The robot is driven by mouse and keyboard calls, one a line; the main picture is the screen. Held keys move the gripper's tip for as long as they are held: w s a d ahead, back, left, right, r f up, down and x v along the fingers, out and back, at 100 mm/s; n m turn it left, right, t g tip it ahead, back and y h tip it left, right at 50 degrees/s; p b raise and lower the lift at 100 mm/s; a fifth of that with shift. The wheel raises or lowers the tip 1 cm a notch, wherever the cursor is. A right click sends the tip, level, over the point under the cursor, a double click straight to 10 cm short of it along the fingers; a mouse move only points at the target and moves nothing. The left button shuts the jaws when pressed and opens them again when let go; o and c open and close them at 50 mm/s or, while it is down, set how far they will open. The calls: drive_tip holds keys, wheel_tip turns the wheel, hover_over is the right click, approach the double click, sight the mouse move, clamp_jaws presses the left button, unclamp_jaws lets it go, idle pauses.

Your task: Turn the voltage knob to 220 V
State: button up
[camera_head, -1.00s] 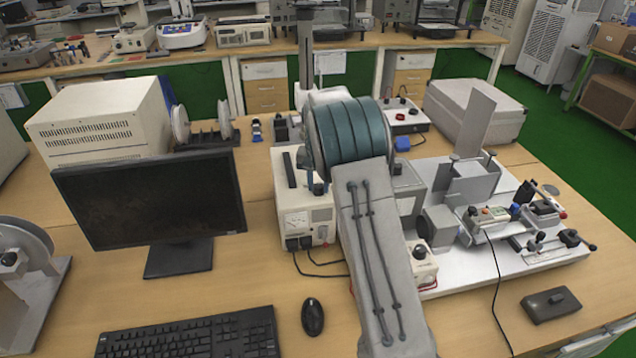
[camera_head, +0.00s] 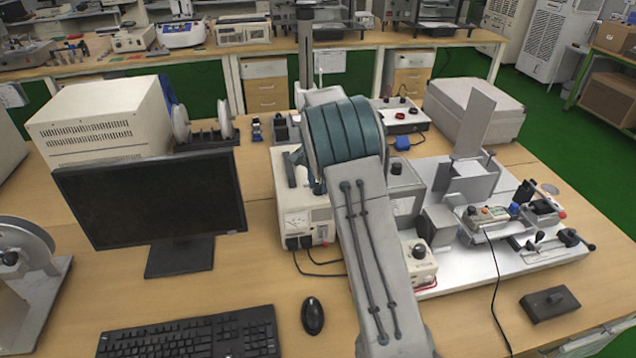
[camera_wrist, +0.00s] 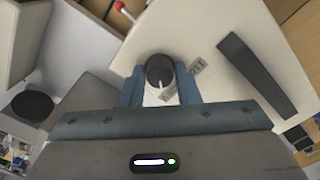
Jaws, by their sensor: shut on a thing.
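The voltage knob (camera_wrist: 159,67) is a black round knob with a white pointer mark, on top of the cream power supply box. My gripper (camera_wrist: 160,84) has its two blue fingers closed on either side of the knob in the wrist view. The pointer mark is toward the gripper's palm side. My arm hides the knob there.
A black handle (camera_wrist: 258,75) rises from the box top right of the knob. The monitor (camera_head: 150,195) stands left of the box. A white board with fixtures (camera_head: 470,265) lies to its right. A mouse (camera_head: 312,316) and keyboard (camera_head: 190,335) lie in front.

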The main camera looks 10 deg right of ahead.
drive_tip(key=o, duration=1)
wheel_tip(320, 180, up, 14)
drive_tip(key=shift+f+b, duration=0.1)
drive_tip(key=shift+b, duration=0.35)
drive_tip(key=s+r+n+t, duration=0.1)
drive_tip(key=s+r+n, duration=0.1)
drive_tip(key=s, duration=0.7)
drive_tip(key=s+r+n, duration=0.2)
drive_tip(key=s+r, duration=0.1)
drive_tip(key=s, duration=0.6)
drive_tip(key=s+f+n, duration=0.1)
drive_tip(key=s+f, duration=0.1)
drive_tip(key=s, duration=0.4)
drive_tip(key=s+f+n+t, duration=0.1)
drive_tip(key=s+f+n, duration=0.1)
drive_tip(key=s, duration=0.5)
drive_tip(key=s+f+n+t, duration=0.1)
drive_tip(key=s+f+n, duration=0.1)
drive_tip(key=s, duration=0.4)
drive_tip(key=shift+s+a+f, duration=0.15)
drive_tip(key=shift+f, duration=0.55)
